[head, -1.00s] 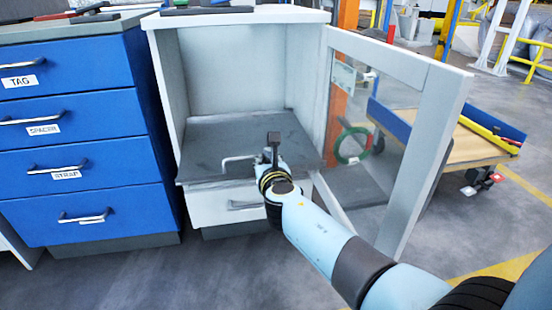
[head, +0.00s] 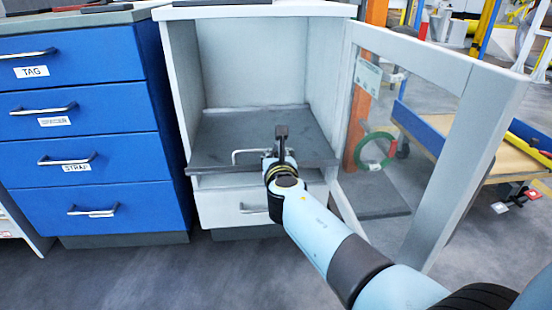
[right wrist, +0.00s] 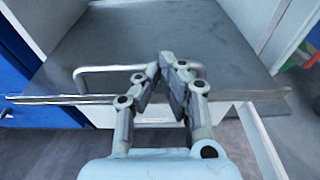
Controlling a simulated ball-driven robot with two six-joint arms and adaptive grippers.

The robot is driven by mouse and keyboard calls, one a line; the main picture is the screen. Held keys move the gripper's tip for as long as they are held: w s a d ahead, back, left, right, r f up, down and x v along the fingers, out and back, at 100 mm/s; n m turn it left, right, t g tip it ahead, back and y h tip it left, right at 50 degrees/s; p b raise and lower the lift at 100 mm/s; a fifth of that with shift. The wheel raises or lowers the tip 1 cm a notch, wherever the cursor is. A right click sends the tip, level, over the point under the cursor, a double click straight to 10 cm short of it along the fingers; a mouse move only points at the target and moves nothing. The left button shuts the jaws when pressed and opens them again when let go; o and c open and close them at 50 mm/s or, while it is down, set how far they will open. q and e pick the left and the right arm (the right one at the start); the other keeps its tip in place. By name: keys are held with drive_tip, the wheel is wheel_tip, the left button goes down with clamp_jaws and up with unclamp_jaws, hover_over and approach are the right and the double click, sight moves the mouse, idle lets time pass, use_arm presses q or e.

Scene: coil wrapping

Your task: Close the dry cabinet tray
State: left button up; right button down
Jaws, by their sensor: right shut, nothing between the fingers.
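The dry cabinet (head: 265,10) is white with an open front. Its dark grey tray (head: 215,132) sits inside above a white drawer, and its front edge sticks out slightly past the cabinet front. A pale bar handle (head: 236,155) stands at the tray's front; it also shows in the right wrist view (right wrist: 92,71). My right gripper (head: 281,134) is shut and empty at the handle, its fingertips (right wrist: 165,66) overlapping the bar in the right wrist view. I cannot tell if they touch it. My left gripper is not in view.
The glazed cabinet door (head: 447,170) stands open to the right, beside my right arm. A blue drawer unit (head: 95,205) stands close on the left. A wooden-topped cart (head: 475,150) is behind the door. The floor in front is clear.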

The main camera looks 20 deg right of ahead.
sight(271, 146)
drive_tip(key=x, duration=0.2)
drive_tip(key=b+x, duration=0.1)
drive_tip(key=x, duration=0.2)
drive_tip(key=b+x, duration=0.1)
drive_tip(key=x, duration=0.1)
drive_tip(key=shift+w+d+r, duration=0.15)
drive_tip(key=shift+w+r, duration=0.1)
drive_tip(key=shift+w, duration=0.2)
drive_tip(key=w+b, duration=0.1)
drive_tip(key=w, duration=0.1)
drive_tip(key=w+d+b, duration=0.1)
drive_tip(key=w, duration=0.1)
drive_tip(key=shift+d+r, duration=0.1)
drive_tip(key=shift+r, duration=0.05)
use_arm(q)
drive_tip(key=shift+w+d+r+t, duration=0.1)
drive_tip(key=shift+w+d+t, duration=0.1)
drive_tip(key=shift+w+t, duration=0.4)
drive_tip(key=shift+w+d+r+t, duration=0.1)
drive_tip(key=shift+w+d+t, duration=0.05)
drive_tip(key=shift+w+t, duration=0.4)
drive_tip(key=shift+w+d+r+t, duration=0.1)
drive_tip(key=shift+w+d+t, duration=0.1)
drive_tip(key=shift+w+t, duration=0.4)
use_arm(e)
drive_tip(key=shift+w+r, duration=0.15)
drive_tip(key=shift+r, duration=0.25)
